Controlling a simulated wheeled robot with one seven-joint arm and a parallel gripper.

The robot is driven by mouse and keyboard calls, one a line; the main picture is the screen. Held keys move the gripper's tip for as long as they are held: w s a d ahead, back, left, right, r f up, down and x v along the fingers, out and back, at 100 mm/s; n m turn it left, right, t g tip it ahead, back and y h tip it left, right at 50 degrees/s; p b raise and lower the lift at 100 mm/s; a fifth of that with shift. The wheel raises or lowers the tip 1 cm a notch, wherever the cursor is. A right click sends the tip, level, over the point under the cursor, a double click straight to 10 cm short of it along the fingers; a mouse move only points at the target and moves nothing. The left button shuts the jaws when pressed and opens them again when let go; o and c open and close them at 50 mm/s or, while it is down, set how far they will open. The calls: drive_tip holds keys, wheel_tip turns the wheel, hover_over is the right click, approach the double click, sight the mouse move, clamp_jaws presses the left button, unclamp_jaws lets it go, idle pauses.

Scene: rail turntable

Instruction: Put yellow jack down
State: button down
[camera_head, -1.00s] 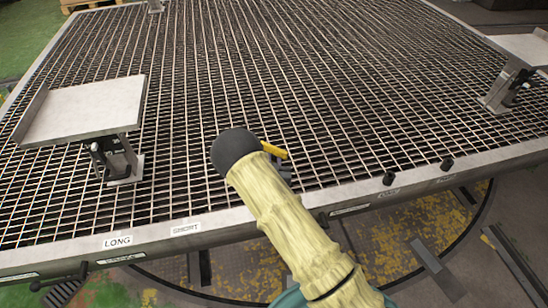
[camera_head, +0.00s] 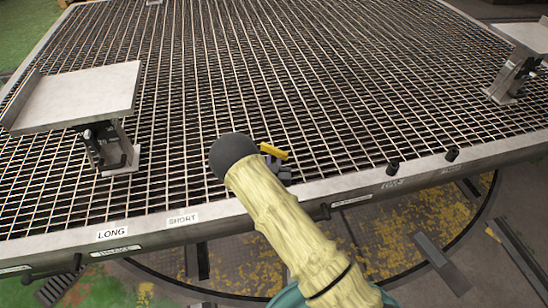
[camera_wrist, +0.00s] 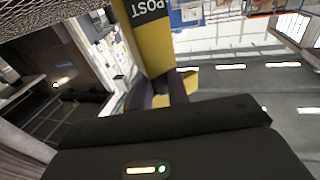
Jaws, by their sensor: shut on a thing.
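The yellow jack shows in the head view as a small yellow piece (camera_head: 274,151) just right of my dark rounded wrist. In the wrist view a yellow body with a black label reading POST (camera_wrist: 148,40) runs up from my fingers, and I take it for the same jack. My gripper (camera_wrist: 160,90) is shut on it, with dark fingers at its lower part. In the head view my gripper (camera_head: 281,170) shows only partly, over the front part of the grating. The jack's lower end is hidden, and I cannot tell whether it touches the grating.
The metal grating (camera_head: 240,85) is mostly bare. A flat grey plate on a bracket (camera_head: 75,97) stands at left, another (camera_head: 525,38) at right. The front rim (camera_head: 240,208) carries LONG and SHORT labels. Two small black knobs (camera_head: 451,154) sit by the right front edge.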

drive_tip(key=shift+f+b, duration=0.45)
drive_tip(key=shift+f, duration=0.05)
idle(0.6)
drive_tip(key=c, duration=1.3)
unclamp_jaws()
drive_tip(key=s+p, duration=0.1)
drive_tip(key=s, duration=0.4)
drive_tip(key=s+p, duration=0.1)
drive_tip(key=s, duration=0.5)
drive_tip(key=s+p, duration=0.1)
drive_tip(key=s, duration=0.5)
drive_tip(key=shift+s+d+f+p, duration=0.1)
drive_tip(key=shift+s+f+p, duration=0.1)
drive_tip(key=shift+f+p, duration=0.1)
